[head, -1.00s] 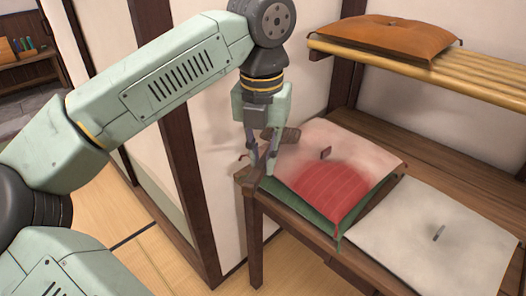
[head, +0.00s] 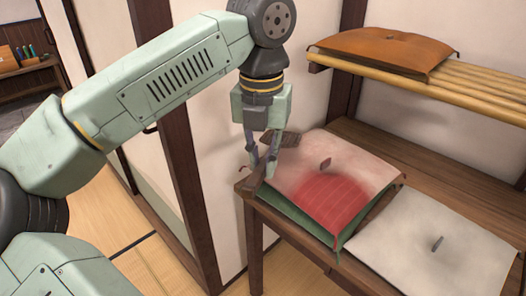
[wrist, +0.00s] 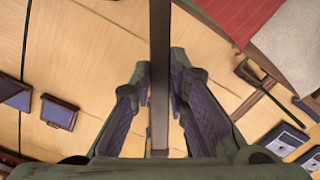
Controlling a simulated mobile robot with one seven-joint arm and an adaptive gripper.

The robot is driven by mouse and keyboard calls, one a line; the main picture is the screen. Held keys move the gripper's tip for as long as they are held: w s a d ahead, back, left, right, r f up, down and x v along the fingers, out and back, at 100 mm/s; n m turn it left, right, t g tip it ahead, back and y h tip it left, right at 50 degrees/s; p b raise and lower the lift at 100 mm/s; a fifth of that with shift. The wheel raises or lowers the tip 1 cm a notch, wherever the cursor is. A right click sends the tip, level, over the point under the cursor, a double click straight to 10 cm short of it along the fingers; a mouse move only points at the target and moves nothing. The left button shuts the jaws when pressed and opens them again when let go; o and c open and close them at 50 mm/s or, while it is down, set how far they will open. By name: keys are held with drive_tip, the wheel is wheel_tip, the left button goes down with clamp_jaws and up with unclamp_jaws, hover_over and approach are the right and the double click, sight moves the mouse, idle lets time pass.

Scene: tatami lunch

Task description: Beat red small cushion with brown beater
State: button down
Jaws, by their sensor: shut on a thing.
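The red small cushion (head: 330,194) lies on the wooden table. Its top is pale and dusty except for a clean red patch on the near side, and its edge below is green. It also shows at the top of the wrist view (wrist: 232,14). My gripper (head: 262,172) is over the table's left end, beside the cushion's left corner. It is shut on the brown beater (head: 290,138), a dark bar that runs between the fingers in the wrist view (wrist: 160,60). The fingers hide part of the beater, and I cannot tell whether it touches the cushion.
A pale grey cushion (head: 437,238) lies to the right of the red one. An orange-brown cushion (head: 385,45) sits on a slatted shelf (head: 475,82) above. A wall and dark post (head: 178,130) stand close on the left. Tatami floor (head: 150,270) is clear in front.

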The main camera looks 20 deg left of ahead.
wheel_tip(320, 180, down, 4)
drive_tip(key=shift+r+b, duration=0.1)
drive_tip(key=shift+b, duration=0.7)
wheel_tip(320, 180, up, 10)
drive_tip(key=p, duration=0.7)
drive_tip(key=shift+r+p, duration=0.15)
drive_tip(key=shift+p, duration=0.2)
drive_tip(key=shift+f, duration=0.2)
